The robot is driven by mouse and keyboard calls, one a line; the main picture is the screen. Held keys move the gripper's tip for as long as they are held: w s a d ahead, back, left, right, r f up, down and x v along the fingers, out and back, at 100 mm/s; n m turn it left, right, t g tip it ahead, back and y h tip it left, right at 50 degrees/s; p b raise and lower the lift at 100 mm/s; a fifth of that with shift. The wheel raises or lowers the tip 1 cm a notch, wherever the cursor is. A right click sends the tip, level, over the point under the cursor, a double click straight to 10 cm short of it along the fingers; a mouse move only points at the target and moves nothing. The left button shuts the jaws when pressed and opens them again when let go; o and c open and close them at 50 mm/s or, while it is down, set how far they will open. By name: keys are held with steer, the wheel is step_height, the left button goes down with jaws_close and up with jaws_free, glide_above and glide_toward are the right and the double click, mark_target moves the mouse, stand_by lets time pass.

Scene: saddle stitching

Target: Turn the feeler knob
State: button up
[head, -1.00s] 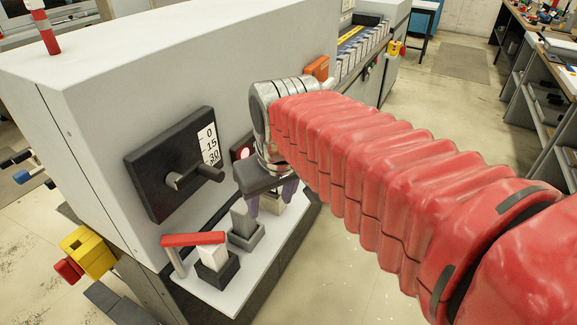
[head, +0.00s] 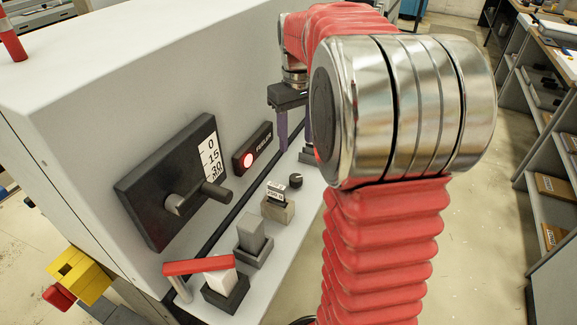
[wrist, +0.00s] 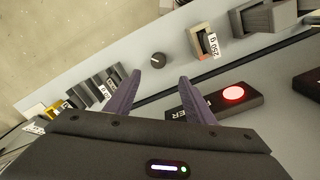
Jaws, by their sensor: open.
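The feeler knob is a small round black knob (head: 296,180) on the light grey shelf along the machine's side. It also shows in the wrist view (wrist: 158,59), above and between the fingertips in the picture, apart from them. My gripper (head: 295,145) is open and empty, with its two purple fingers pointing down near the machine wall, farther along the shelf than the knob. In the wrist view both fingers of my gripper (wrist: 160,76) show spread apart. A black feeler panel (head: 265,140) with a lit red lamp is on the wall beside the shelf; it shows in the wrist view too (wrist: 216,101).
A labelled block (head: 277,209) stands close to the knob, reading 250 g in the wrist view. A grey block (head: 251,233) and a red-topped lever (head: 198,265) stand nearer. A black gauge plate (head: 160,190) with a handle juts from the wall. Slotted holders (wrist: 95,85) are at the wrist view's left.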

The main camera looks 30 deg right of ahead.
mark_target(297, 178)
steer(key=shift+d+f, duration=0.1)
steer(key=shift+d, duration=0.1)
step_height(297, 178, down, 14)
steer(key=shift+r, duration=0.15)
stand_by(0.7)
steer(key=shift+c, duration=0.7)
steer(key=c, duration=0.9)
